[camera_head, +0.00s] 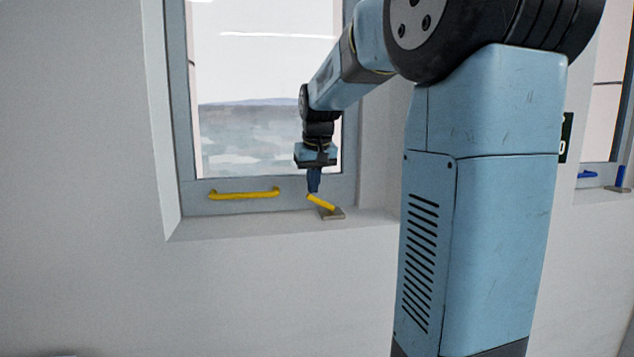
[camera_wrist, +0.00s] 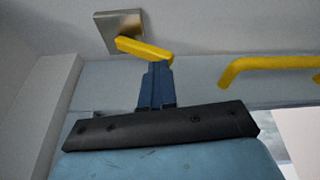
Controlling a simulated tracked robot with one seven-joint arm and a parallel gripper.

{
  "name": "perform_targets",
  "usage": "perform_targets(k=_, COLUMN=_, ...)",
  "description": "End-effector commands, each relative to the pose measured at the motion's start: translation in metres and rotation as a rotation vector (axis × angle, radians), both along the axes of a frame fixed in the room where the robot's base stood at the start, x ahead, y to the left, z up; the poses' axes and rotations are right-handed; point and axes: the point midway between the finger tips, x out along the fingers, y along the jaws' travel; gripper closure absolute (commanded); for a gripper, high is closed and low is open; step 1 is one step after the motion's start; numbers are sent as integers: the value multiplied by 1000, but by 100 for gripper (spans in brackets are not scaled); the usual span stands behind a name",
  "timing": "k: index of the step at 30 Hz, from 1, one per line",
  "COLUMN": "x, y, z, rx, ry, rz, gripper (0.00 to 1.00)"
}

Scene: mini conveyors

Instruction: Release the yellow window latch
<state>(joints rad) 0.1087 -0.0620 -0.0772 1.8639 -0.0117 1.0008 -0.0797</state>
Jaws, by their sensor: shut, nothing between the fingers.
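The yellow window latch (camera_head: 321,202) is a short bar on a grey metal plate (camera_head: 332,213) on the window sill, below the right part of the window. It lies slanted, its raised end toward the window frame. In the wrist view the latch (camera_wrist: 142,48) runs from its plate (camera_wrist: 118,30) to my fingertips. My gripper (camera_head: 313,190) points down and is shut, with nothing held. Its fingertips (camera_wrist: 158,66) are at the latch's free end, touching or very close; I cannot tell which. The window (camera_head: 262,110) looks closed in its frame.
A yellow handle (camera_head: 244,194) runs along the window's lower rail, left of the latch; it also shows in the wrist view (camera_wrist: 270,64). The bare sill (camera_head: 230,226) is free to the left. A second window with a blue latch (camera_head: 621,178) is at the far right.

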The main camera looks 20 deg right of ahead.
Motion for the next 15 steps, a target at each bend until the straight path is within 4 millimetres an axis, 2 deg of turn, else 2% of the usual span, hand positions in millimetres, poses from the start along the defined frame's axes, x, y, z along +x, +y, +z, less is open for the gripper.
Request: perform_targets(k=15, x=-1, y=5, z=-5, rx=4, ry=11, rz=4, gripper=100)
